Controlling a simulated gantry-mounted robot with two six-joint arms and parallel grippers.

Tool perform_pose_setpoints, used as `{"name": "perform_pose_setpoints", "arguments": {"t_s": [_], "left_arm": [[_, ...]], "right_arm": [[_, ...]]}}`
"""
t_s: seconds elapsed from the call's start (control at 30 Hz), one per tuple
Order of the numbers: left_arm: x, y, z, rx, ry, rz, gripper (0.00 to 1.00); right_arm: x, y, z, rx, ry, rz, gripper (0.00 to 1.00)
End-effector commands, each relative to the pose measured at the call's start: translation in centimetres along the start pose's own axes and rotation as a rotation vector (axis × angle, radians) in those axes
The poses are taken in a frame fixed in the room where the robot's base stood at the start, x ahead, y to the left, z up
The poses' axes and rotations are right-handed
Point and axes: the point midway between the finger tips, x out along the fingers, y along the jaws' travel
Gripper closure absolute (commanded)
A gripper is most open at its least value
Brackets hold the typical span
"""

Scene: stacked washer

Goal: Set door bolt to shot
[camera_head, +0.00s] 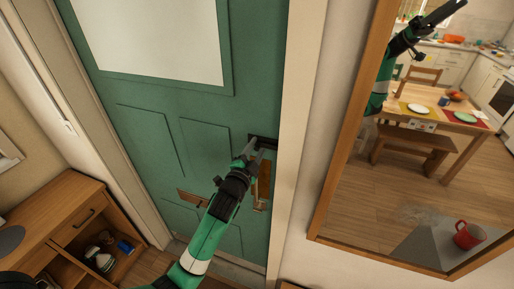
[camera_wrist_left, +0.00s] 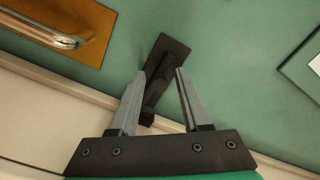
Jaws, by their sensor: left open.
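The door bolt (camera_head: 266,141) is a small dark fitting near the right edge of the green door (camera_head: 150,125). In the left wrist view, the bolt (camera_wrist_left: 172,58) shows as a dark, slanted plate with a dark block near its lower end. My left gripper (camera_head: 254,149) is open at the bolt. In the left wrist view, the gripper's two grey fingers (camera_wrist_left: 160,72) stand on either side of the bolt plate. I cannot tell whether they touch it. Whether the bolt is shot is not clear. My right gripper is not seen directly.
A brass handle plate (camera_head: 263,180) lies just below the bolt, with a letter slot (camera_head: 193,198) lower left. The white door frame (camera_head: 300,120) stands close on the right. A wood-framed mirror (camera_head: 340,150) reflects a kitchen and a green arm. A wooden cabinet (camera_head: 60,215) stands left.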

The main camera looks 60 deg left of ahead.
Motion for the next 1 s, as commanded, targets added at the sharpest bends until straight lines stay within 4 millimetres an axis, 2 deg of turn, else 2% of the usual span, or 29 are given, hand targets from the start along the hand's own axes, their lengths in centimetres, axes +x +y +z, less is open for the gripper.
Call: {"name": "perform_pose_setpoints", "arguments": {"t_s": [0.1,0.33,0.6,1.0], "left_arm": [[0.73,0.00,0.01,-0.001,-0.001,0.001,0.53],[0.79,-0.01,0.00,-0.001,0.000,0.000,0.53],[0.76,0.01,0.01,-0.001,0.000,0.001,1.00],[0.75,0.05,0.03,-0.002,0.000,0.002,1.00]], "right_arm": [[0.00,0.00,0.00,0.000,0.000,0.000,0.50],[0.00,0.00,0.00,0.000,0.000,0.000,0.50],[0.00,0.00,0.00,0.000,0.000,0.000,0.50],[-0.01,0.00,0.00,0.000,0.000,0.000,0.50]]}}
